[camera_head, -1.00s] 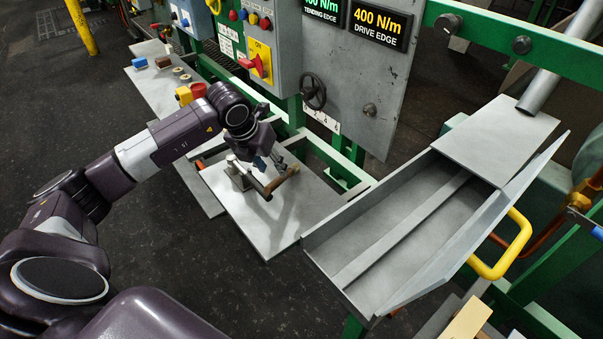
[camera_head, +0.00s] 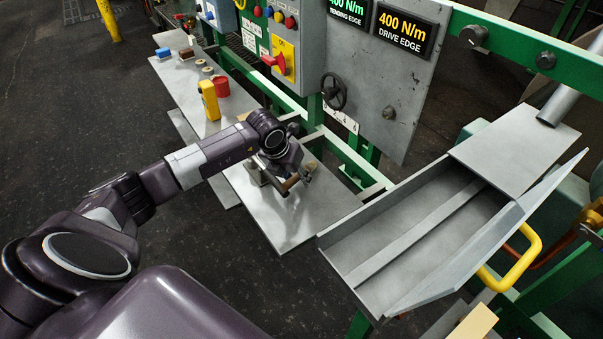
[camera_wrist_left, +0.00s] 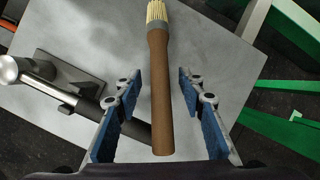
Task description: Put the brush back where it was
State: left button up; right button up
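The brush has a brown wooden handle (camera_wrist_left: 160,100) and pale bristles (camera_wrist_left: 157,11). In the head view its handle (camera_head: 291,184) shows small above the grey side table (camera_head: 270,222), partly hidden by my left gripper. My left gripper (camera_head: 303,176) is over it. In the left wrist view the gripper (camera_wrist_left: 160,78) is open, one blue-padded finger on each side of the handle, with gaps on both sides. A metal stand (camera_wrist_left: 72,80) with a dark bar sits beside the brush; the bar runs towards the handle. I cannot tell whether they touch. My right gripper is not in view.
A grey sloped trough (camera_head: 400,235) stands right of the table. A control cabinet (camera_head: 375,85) and green rails are behind.

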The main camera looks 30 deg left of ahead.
pick_arm(q)
jog(key=shift+f+b, duration=0.25)
jog(key=shift+b, duration=0.1)
jog(key=shift+c, duration=0.3)
grip_shut()
